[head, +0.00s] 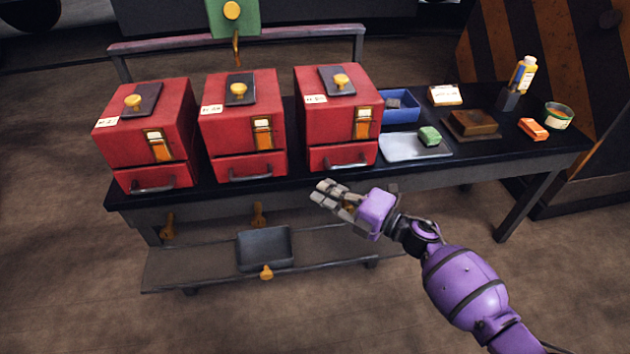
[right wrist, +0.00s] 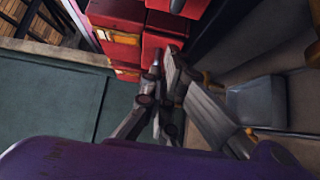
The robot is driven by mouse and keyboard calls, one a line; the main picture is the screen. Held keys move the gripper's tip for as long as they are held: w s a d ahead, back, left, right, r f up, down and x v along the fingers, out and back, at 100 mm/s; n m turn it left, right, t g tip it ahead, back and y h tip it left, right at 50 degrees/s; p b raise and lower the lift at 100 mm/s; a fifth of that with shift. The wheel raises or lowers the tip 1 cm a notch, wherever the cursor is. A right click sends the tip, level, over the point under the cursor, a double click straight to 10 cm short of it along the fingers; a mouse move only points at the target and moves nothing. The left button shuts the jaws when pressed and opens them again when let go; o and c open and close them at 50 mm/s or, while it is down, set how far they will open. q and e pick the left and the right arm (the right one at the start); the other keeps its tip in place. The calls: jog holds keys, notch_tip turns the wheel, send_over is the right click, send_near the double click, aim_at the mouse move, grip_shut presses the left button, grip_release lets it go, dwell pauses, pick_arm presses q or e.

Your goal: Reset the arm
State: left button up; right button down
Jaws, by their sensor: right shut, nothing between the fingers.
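My right gripper (head: 328,194) is shut and empty in the head view. It hangs in front of the bench's front edge, below the rightmost red box (head: 312,120). My purple right arm comes in from the lower right. In the right wrist view the fingers of my right gripper (right wrist: 165,62) are together, with nothing between them. Red boxes (right wrist: 117,45) show beyond the fingers there. My left gripper is not in view.
A dark bench (head: 455,170) carries three red boxes with drawers, a blue bin (head: 402,112), a pale tray (head: 400,150) with a green block (head: 430,136), a brown block (head: 472,123), an orange block (head: 533,129), a tin (head: 558,118) and a bottle (head: 524,75). A grey tray (head: 265,248) sits on the lower shelf.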

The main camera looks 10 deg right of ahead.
jog(key=shift+s+d+r+m+t+h, duration=0.7)
jog(key=shift+d+m+t+h, duration=0.7)
jog(key=shift+d+m, duration=1.45)
jog(key=s+d+f+m+g+h, duration=0.3)
jog(key=s+f+m+h, duration=0.5)
jog(key=s+f+m, duration=0.9)
jog(key=s+f+m+g+h, duration=0.1)
jog(key=s+f+m+g, duration=0.15)
jog(key=s, duration=1.45)
jog(key=s+f+m+g+h, duration=0.1)
jog(key=s+f+m+g, duration=0.15)
jog(key=s, duration=1.45)
pick_arm(q)
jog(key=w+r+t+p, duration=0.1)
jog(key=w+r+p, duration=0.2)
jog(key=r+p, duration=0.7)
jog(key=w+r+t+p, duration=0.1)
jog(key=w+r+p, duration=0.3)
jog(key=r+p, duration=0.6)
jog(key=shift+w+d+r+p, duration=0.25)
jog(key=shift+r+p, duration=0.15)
jog(key=shift+p, duration=0.4)
pick_arm(e)
jog(key=w+r, duration=0.3)
jog(key=r, duration=0.7)
jog(key=w+r+t, duration=0.1)
jog(key=w+r, duration=0.3)
jog(key=r, duration=0.6)
jog(key=shift+r+t, duration=0.15)
jog(key=shift+t, duration=0.15)
